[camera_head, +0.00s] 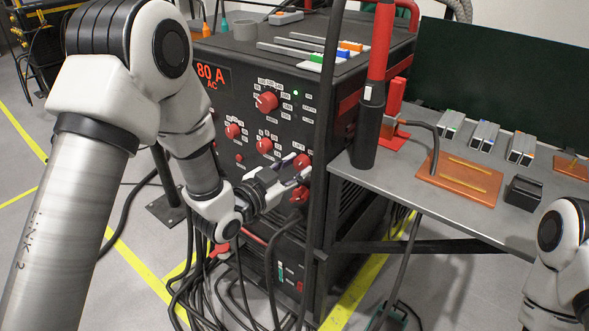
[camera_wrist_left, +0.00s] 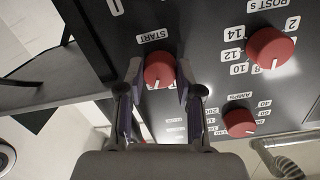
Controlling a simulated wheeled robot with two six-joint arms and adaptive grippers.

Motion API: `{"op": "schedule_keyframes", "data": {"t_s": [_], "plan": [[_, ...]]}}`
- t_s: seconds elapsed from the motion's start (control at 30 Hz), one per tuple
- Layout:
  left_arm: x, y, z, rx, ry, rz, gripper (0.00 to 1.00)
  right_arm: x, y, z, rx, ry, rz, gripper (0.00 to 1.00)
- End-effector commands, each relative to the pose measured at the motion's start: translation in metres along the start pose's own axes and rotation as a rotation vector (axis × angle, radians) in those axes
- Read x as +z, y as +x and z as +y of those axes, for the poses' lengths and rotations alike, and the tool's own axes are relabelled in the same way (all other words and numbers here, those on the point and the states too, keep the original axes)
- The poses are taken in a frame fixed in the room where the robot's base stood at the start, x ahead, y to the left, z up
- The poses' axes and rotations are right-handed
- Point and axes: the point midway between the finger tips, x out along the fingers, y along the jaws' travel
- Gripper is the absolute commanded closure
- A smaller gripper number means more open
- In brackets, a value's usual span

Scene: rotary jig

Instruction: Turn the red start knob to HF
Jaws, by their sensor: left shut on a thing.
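The red start knob (camera_wrist_left: 159,70) sits under an upside-down START label (camera_wrist_left: 152,37) in the left wrist view. Its white mark points downward, slightly left, in that picture. My left gripper (camera_wrist_left: 156,88) is shut on this knob, one finger on each side. In the head view my left gripper (camera_head: 300,172) reaches the lower right of the machine's front panel, and the start knob (camera_head: 303,160) shows just past the fingertips. Small labels below the knob in the wrist view are too blurred to read, so I cannot make out HF. My right gripper is out of view.
The black welding machine (camera_head: 225,115) carries several other red knobs, including the large post knob (camera_wrist_left: 270,48) and the amps knob (camera_wrist_left: 239,122). A grey table (camera_head: 400,160) stands to the right. Cables hang below.

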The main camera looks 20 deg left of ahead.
Motion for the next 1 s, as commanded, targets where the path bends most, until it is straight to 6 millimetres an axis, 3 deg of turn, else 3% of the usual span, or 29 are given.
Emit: {"op": "schedule_keyframes", "data": {"t_s": [0.43,0.47,0.5,0.53,0.83,1.0], "plan": [[0.000,0.000,0.000,-0.001,0.013,0.000,1.00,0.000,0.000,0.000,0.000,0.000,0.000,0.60],[0.000,0.000,0.000,-0.001,0.013,0.000,0.58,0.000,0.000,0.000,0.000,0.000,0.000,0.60],[0.000,0.000,0.000,-0.001,0.013,0.000,0.44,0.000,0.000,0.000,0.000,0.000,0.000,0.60],[0.000,0.000,0.000,-0.001,0.012,0.000,0.39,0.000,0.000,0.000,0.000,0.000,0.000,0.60],[0.000,-0.001,0.000,-0.001,0.011,-0.001,0.39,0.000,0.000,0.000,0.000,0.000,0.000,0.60],[0.001,-0.023,-0.001,-0.003,0.007,-0.003,0.39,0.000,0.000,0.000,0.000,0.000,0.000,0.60]]}}
